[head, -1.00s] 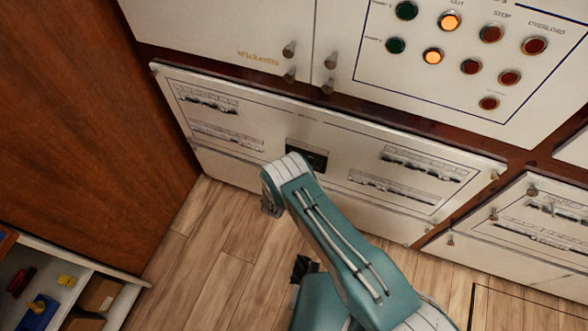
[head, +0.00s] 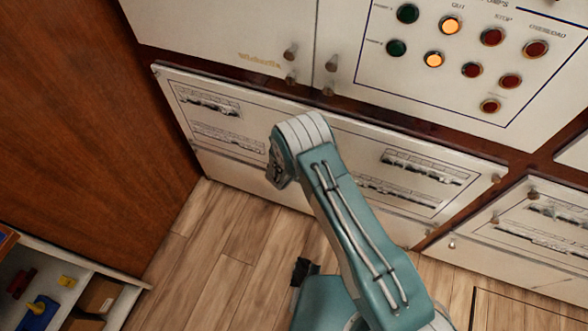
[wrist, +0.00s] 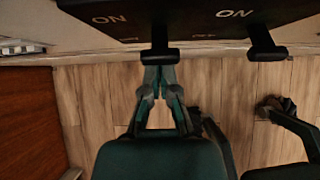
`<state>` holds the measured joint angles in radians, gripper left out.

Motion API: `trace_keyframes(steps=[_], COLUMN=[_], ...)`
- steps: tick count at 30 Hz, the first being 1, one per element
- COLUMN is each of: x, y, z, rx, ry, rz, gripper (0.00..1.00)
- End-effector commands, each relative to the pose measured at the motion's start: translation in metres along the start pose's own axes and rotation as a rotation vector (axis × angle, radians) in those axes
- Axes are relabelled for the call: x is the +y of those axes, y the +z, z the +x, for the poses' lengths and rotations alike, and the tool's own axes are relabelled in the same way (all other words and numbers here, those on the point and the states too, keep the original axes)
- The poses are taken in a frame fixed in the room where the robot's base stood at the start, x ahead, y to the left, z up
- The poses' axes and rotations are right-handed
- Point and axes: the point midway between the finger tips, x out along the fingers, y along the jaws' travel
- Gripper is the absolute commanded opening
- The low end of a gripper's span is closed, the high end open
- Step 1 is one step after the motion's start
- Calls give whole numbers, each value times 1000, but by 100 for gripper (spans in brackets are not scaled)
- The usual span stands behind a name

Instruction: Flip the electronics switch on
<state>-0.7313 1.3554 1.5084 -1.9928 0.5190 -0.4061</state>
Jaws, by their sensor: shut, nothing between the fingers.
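In the wrist view, a dark switch panel (wrist: 195,15) at the top carries two "ON" labels. Two black levers with crossbar ends stick out from it, a left lever (wrist: 159,50) and a right lever (wrist: 266,50). No name shows, so I cannot tell which is the electronics switch. My gripper (wrist: 158,72) is shut and empty, its fingertips close by the left lever's crossbar; I cannot tell if they touch. In the head view my arm hides the dark switch panel and my gripper's fingertips.
White cabinet fronts with breaker rows (head: 212,101) lie around my arm. Above are indicator lights (head: 449,26) and small knobs (head: 328,88). A brown wooden side (head: 90,130) stands left, with an open shelf (head: 110,322) below. Wooden floor (head: 215,240) is clear in front.

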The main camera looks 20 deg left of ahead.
Motion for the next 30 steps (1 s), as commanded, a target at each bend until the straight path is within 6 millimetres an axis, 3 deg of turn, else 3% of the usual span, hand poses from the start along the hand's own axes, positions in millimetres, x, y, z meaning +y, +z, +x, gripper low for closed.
trace_keyframes(steps=[25, 30], x=[0, 3], y=[9, 20], z=[-13, -26], rx=[0, -2], ry=[-1, 0], rz=[-2, 3], gripper=[0, 0])
